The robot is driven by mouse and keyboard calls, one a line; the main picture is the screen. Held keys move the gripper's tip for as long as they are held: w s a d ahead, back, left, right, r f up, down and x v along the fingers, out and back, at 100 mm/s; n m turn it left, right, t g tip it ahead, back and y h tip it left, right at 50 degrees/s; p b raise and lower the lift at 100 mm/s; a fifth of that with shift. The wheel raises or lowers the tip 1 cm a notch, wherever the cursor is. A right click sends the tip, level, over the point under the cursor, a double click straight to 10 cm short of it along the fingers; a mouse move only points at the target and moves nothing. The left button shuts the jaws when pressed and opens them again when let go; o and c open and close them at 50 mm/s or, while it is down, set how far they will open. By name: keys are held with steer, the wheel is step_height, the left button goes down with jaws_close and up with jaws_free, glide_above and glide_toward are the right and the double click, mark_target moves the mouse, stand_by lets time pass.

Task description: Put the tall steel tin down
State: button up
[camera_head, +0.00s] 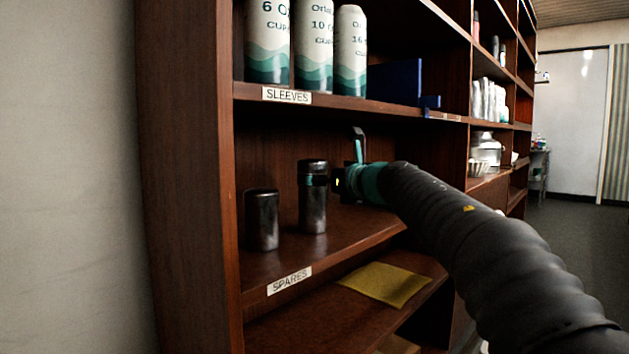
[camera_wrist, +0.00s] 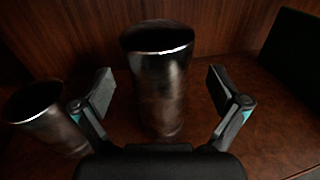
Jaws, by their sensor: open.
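The tall steel tin (camera_head: 313,205) stands upright on the shelf marked SPARES. It is dark and shiny. In the wrist view the tall tin (camera_wrist: 161,85) stands between the spread fingers of my gripper (camera_wrist: 160,100), with a gap showing on both sides. In the head view my gripper (camera_head: 345,178) reaches in from the right at the tin's upper part, and one finger lies across it. A shorter steel tin (camera_head: 263,219) stands to the left, apart from the tall one. It also shows at the left of the wrist view (camera_wrist: 45,115).
The SPARES label (camera_head: 289,281) is on the shelf's front edge. Printed cup sleeves (camera_head: 314,45) and a blue box (camera_head: 396,82) are on the shelf above. A yellow cloth-like sheet (camera_head: 385,283) lies on the shelf below. Bare shelf shows in front of the tins.

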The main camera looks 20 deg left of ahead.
steer(key=b+v, duration=0.1)
steer(key=v, duration=0.8)
steer(key=shift+d, duration=0.1)
steer(key=s+d+r+m+t+h, duration=0.15)
steer(key=d+m+t+h, duration=0.5)
steer(key=d+m, duration=0.85)
steer(key=s+d+f+m+h, duration=0.4)
steer(key=d+f+m, duration=0.1)
steer(key=d+m, duration=0.25)
steer(key=s+d+f+m+h, duration=0.3)
steer(key=d+f+m+h, duration=0.15)
steer(key=d+m, duration=0.3)
steer(key=s+d+f+m+g, duration=0.3)
steer(key=s+f+m+g, duration=0.7)
steer(key=s+f+m, duration=0.7)
steer(key=s+f, duration=0.8)
steer(key=f, duration=0.3)
steer(key=shift+s+d+g+y, duration=0.2)
steer(key=shift+s+g+y, duration=0.1)
steer(key=shift+s+g, duration=0.05)
